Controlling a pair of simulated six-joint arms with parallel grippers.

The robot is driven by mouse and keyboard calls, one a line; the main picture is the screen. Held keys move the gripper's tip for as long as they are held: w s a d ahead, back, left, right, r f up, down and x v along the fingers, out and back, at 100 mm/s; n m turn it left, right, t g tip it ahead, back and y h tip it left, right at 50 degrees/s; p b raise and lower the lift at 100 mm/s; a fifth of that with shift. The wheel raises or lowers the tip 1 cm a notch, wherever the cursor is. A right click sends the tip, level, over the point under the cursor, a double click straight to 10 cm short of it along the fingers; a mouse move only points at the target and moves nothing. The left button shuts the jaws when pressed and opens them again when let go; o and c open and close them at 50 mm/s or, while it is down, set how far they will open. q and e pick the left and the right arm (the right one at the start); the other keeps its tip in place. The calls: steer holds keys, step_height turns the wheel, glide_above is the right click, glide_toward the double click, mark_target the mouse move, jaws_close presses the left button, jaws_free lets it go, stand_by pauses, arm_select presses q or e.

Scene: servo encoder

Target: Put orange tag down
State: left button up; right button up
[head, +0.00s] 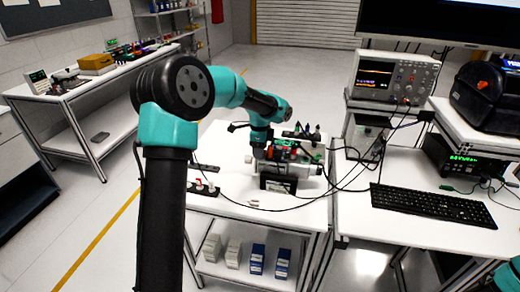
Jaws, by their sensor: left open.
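My left arm reaches over the white table (300,218) in the middle, and my left gripper (259,158) is low over a cluster of small equipment there. The gripper is open, though its fingers are small and partly lost against the parts behind. Small red and orange-red pieces (281,150) show just right of the gripper. I cannot tell whether one of them is the orange tag. A dark block (278,184) stands at the front of the cluster. My right gripper is out of view.
A dark strip with red-and-white knobs (204,187) lies left of the cluster. Cables (340,185) run to the right bench, with an oscilloscope (393,78) and a keyboard (432,204). The table's front is mostly clear. Boxes (257,259) sit on the shelf below.

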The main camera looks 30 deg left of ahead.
arm_select(q)
step_height(320, 180, up, 12)
stand_by(0.6)
steer(key=shift+r, duration=0.1)
stand_by(0.4)
